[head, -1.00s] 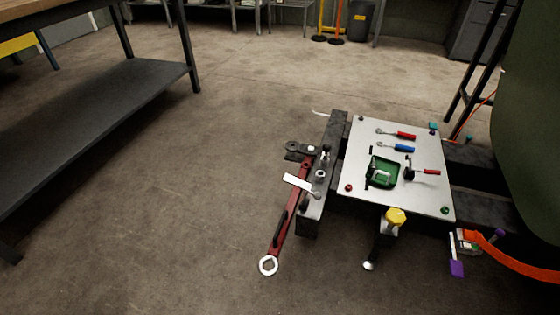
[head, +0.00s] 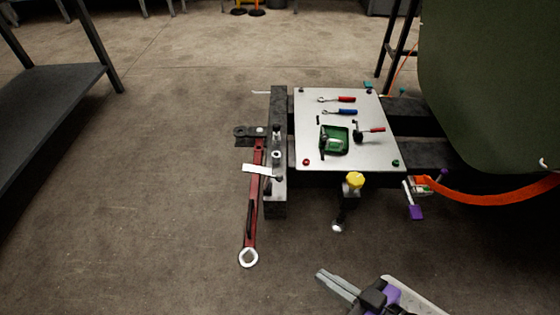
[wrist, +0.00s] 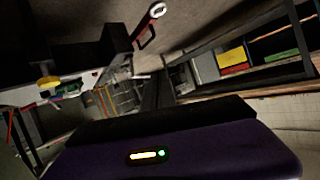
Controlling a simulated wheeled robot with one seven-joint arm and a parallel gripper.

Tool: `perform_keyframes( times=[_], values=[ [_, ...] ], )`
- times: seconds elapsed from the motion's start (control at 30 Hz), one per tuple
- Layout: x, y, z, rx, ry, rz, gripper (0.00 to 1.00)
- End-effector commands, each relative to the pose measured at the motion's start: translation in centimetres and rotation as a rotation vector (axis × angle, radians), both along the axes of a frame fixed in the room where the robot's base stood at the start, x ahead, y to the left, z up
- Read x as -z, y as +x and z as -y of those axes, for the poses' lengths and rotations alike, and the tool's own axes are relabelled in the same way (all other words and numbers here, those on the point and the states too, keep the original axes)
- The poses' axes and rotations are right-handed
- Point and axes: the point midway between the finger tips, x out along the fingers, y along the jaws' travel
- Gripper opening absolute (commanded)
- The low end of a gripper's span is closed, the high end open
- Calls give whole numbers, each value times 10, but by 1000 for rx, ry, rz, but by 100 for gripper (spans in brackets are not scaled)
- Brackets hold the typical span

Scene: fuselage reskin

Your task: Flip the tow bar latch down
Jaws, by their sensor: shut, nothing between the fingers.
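The red tow bar (head: 253,205) lies along the left side of the dark steel crossbeam (head: 278,150) in the head view, with a silver ring (head: 248,258) at its near end. A pale flat plate, apparently the latch (head: 258,169), sticks out to the left across the bar. The bar's ring end also shows at the top of the wrist view (wrist: 157,10). My gripper (head: 322,275) is at the bottom of the head view, right of the ring and apart from it. Its grey fingers are shut together and empty.
A white panel (head: 310,160) holds wrenches, a green tray (head: 322,147) and a red-handled tool. A yellow-capped jack (head: 355,180) stands in front of it. An orange strap (head: 480,200) runs to the green fuselage (head: 490,90). Floor left of the bar is clear up to a dark bench (head: 50,110).

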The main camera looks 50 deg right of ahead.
Motion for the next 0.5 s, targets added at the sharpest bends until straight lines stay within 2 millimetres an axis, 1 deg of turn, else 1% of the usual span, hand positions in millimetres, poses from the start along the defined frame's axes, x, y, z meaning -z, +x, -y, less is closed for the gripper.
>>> perform_keyframes(
  times=[0.03, 0.1, 0.17, 0.2, 0.3, 0.4, 0.5],
  values=[
    [8, 12, 15, 58, 46, -29, 0],
    [31, 25, 36, 147, 127, -83, 0],
    [49, 35, 54, 229, 201, -126, 0],
    [59, 42, 66, 286, 251, -153, 0],
    [82, 59, 97, 433, 382, -212, 0],
    [98, 76, 128, 587, 524, -259, 0],
    [107, 93, 156, 744, 676, -300, 0]
  ],
)
